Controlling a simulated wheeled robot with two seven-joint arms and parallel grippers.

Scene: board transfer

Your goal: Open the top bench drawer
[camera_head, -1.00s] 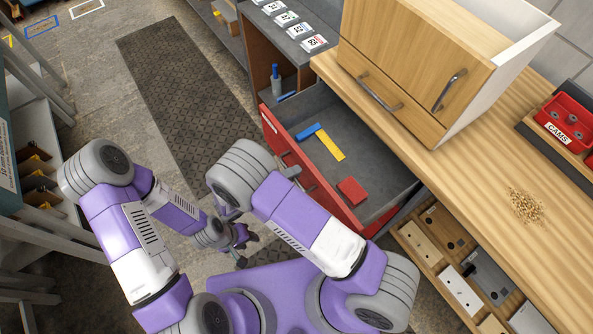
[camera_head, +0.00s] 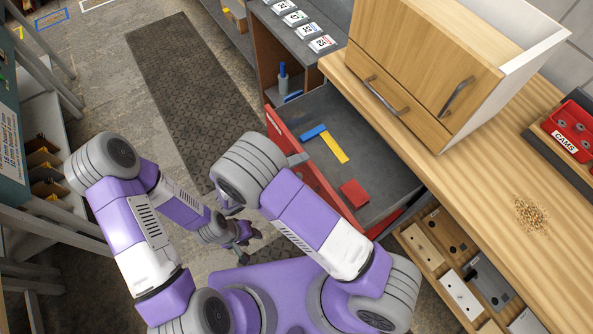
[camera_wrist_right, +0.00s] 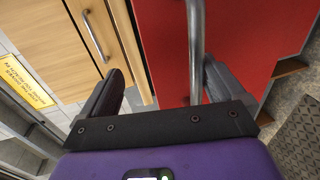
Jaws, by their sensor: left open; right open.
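The top bench drawer stands pulled out from the bench, with its red front (camera_head: 318,178) facing my arms and its grey inside (camera_head: 375,165) showing. In the right wrist view the red front (camera_wrist_right: 250,35) fills the upper right, with a metal bar handle (camera_wrist_right: 196,45) running upright in the picture. My right gripper (camera_wrist_right: 165,75) is open, and the handle lies between its fingers, closer to the right one. In the head view my right arm mostly hides that hand. My left gripper (camera_head: 242,236) is open over the floor, apart from the drawer.
A blue piece (camera_head: 313,132), a yellow strip (camera_head: 335,146) and a red block (camera_head: 354,193) lie in the drawer. A wooden cabinet (camera_head: 425,75) and a red tray (camera_head: 570,130) stand on the bench. A lower tray (camera_head: 430,245) holds boards. A shelf stands at left.

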